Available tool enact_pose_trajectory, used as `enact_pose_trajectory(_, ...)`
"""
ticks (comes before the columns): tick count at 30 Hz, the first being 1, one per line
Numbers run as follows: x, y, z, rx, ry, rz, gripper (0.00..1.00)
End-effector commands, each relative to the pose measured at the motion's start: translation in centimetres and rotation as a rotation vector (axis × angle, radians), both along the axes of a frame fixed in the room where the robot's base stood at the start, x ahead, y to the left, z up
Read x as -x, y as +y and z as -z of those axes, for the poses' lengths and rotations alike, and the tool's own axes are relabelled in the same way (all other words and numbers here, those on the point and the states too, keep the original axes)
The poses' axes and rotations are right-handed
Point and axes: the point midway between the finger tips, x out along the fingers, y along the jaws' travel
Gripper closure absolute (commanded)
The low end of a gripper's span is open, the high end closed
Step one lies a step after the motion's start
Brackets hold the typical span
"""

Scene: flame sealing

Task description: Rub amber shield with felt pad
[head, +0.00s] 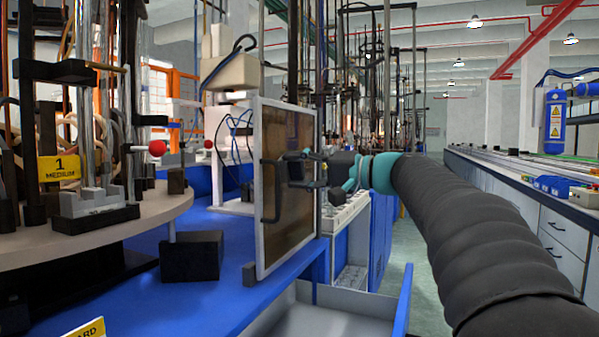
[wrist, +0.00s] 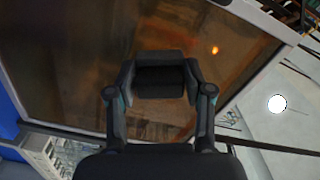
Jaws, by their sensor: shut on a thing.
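The amber shield (head: 287,222) is a brown see-through panel in a pale frame. It stands upright at the edge of the blue bench, with a black handle (head: 264,192) on its near side. In the wrist view the shield (wrist: 75,75) fills much of the picture. My gripper (head: 296,170) is at the shield's right part, facing the panel. It is shut on a dark block, the felt pad (wrist: 160,80), held between the two fingers. The pad is close to the panel; I cannot tell whether it touches.
A blue bench (head: 130,300) runs left of the shield, bearing a round table (head: 150,205) with glassware and clamps. A dark block (head: 192,257) stands before the shield. A grey tray (head: 320,318) lies below it. The aisle floor (head: 425,270) and right counter (head: 500,165) are beyond my arm.

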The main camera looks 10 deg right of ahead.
Motion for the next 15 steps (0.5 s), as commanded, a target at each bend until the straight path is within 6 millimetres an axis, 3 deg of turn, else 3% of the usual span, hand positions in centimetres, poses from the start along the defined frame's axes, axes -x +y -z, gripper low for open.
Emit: enact_pose_trajectory(15, -2.9, -2.3, 0.0, -0.002, 0.003, 0.002, 0.77)
